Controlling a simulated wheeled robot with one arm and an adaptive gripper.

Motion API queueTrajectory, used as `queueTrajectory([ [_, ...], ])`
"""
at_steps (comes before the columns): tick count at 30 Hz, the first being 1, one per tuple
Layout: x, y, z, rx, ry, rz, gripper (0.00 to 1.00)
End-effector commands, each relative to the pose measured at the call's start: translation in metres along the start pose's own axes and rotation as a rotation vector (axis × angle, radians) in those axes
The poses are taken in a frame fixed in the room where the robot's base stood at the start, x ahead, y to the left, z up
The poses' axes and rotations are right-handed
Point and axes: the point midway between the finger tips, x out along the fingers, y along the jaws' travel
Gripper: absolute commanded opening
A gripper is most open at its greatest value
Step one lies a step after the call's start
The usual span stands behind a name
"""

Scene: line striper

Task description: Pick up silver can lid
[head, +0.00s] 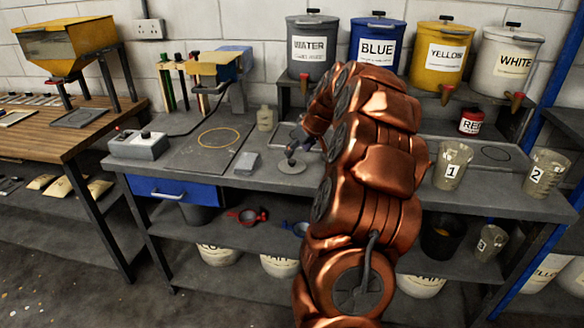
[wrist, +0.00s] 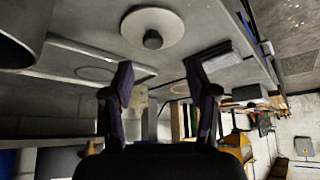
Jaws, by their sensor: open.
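The silver can lid (head: 291,167) lies flat on the grey workbench in the head view, a round grey disc. In the wrist view the lid (wrist: 145,20) shows at the top as a pale disc with a dark round knob at its centre. My gripper (wrist: 157,72) is open in the wrist view, its two dark fingers spread with nothing between them. The lid's knob lies beyond the fingertips, roughly in line with the gap. In the head view my gripper (head: 297,147) is close above the lid, partly hidden by my copper arm.
Cups marked 1 (head: 452,166) and 2 (head: 545,173) stand at the right. Labelled paint cans, including WATER (head: 311,48) and BLUE (head: 377,45), line the back shelf.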

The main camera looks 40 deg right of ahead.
Motion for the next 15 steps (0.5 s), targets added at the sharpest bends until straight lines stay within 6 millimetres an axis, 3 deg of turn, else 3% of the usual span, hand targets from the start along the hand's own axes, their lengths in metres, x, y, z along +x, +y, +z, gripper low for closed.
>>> queueTrajectory([
  [3, 0.004, 0.009, -0.001, 0.003, 0.007, 0.011, 0.58],
  [15, 0.032, 0.009, -0.001, 0.003, 0.005, 0.009, 0.58],
])
